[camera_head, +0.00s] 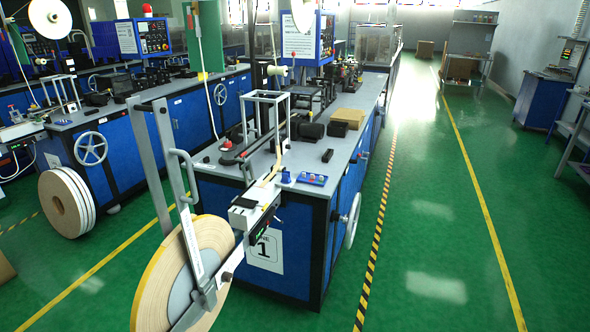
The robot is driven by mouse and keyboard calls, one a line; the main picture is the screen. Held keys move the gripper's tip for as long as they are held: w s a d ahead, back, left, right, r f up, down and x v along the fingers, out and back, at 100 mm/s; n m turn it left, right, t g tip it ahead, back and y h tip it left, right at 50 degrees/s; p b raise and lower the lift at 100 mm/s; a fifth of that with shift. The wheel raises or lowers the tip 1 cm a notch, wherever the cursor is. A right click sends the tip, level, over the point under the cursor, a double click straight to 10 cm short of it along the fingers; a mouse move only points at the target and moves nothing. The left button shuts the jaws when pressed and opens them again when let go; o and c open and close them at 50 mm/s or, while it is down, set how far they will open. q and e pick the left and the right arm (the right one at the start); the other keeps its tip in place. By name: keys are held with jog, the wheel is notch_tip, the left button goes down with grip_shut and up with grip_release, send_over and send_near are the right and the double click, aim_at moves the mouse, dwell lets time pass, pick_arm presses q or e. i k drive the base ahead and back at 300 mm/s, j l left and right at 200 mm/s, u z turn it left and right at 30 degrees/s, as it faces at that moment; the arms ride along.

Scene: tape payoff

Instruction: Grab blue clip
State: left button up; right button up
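A small blue object (286,176), which looks like the blue clip, stands on the grey top of the near workbench, close to its front edge. A low blue holder (312,179) with small pieces on it lies just to its right. Both are too small for me to make out their exact shape. Neither of my grippers shows in the head view, and nothing is touching the blue pieces.
A large tape reel (185,275) hangs on a grey frame in front of the workbench (230,175). A black object (327,155) and a cardboard box (347,118) lie farther back on it. A handwheel (351,220) juts from its right side. The green floor (430,220) at right is clear.

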aim_at(286, 178)
jog(key=i+l+u, duration=0.15)
jog(key=i+l, duration=1.45)
jog(key=l, duration=0.1)
